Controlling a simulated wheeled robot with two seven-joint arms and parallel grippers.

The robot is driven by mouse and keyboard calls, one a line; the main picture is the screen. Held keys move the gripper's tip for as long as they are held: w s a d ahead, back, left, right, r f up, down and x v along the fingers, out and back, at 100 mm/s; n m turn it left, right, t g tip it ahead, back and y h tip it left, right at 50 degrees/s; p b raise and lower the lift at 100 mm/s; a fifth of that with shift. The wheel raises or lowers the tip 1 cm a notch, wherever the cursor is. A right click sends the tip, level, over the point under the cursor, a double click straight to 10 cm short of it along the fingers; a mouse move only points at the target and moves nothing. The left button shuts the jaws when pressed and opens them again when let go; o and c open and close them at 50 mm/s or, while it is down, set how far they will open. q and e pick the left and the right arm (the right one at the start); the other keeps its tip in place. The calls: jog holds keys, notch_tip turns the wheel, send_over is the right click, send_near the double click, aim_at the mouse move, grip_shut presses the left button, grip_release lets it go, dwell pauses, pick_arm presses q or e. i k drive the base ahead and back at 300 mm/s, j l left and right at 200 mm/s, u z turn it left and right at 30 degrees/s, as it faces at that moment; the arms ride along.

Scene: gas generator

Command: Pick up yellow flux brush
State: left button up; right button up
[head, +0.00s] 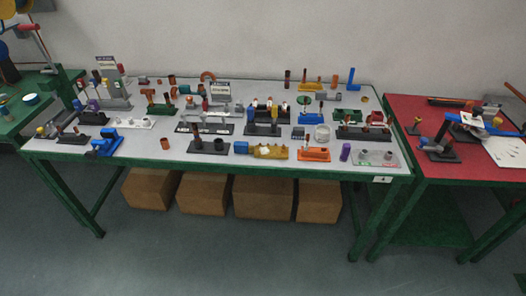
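Neither of my grippers is in view. I cannot tell for certain which item is the yellow flux brush, as everything is small at this distance. Yellow items in the head view include a long yellow piece (270,152) near the front edge of the middle table and a yellow-orange stand (312,86) at its back. A small yellow-topped item (415,128) stands at the left edge of the red table. Several thin upright items stand at the middle table's left end.
The long grey-topped table (230,166) is crowded with small parts on stands. A red-topped table (450,180) adjoins at right, and a green table (18,110) is at left. Brown boxes (262,198) sit underneath. The grey floor (200,260) in front is clear.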

aim_at(275, 111)
jog(key=i+l, duration=0.6)
jog(key=l, duration=0.15)
jog(key=i+l+u, duration=0.1)
jog(key=i+l, duration=0.15)
jog(key=l, duration=0.15)
